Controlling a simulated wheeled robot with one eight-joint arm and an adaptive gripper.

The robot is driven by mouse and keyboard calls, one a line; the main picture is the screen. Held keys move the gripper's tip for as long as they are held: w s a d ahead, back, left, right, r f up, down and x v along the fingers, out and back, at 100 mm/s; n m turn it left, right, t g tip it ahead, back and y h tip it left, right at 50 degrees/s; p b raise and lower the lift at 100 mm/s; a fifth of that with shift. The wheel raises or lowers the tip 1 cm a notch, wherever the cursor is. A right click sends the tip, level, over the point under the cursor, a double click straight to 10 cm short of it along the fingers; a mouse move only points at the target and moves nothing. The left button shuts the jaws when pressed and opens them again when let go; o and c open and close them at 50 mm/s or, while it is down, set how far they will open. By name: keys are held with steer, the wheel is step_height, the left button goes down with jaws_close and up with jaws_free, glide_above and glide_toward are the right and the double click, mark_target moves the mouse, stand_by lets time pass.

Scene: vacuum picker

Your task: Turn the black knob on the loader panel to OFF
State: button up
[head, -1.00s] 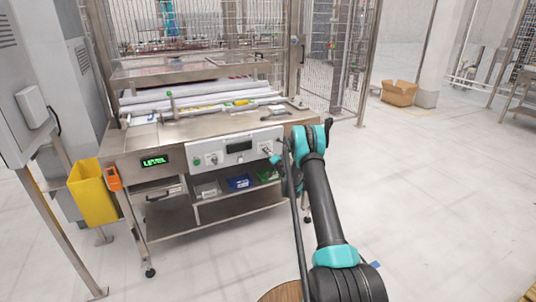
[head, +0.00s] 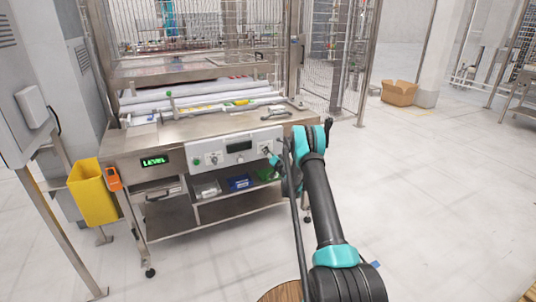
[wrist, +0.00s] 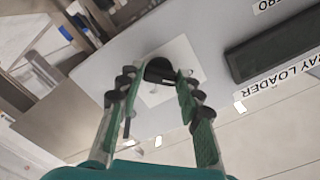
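The black knob (wrist: 159,71) sits on a pale square plate (wrist: 184,57) on the grey loader panel in the wrist view. My gripper (wrist: 161,74) has one green-padded finger on each side of the knob, and no clear gap shows between the tips and it. In the head view my gripper (head: 270,155) is at the right end of the light grey loader panel (head: 222,157) and mostly hides the knob. The knob's pointer and its OFF mark cannot be read.
The panel also carries a dark display (head: 239,147), a green button (head: 197,162) and another control (head: 212,159). Below is a shelf with blue (head: 240,183) and green bins. A yellow bin (head: 92,192) hangs at the left.

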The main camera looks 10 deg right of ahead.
steer(key=o, duration=0.4)
steer(key=v, duration=1.2)
steer(key=shift+r, duration=0.1)
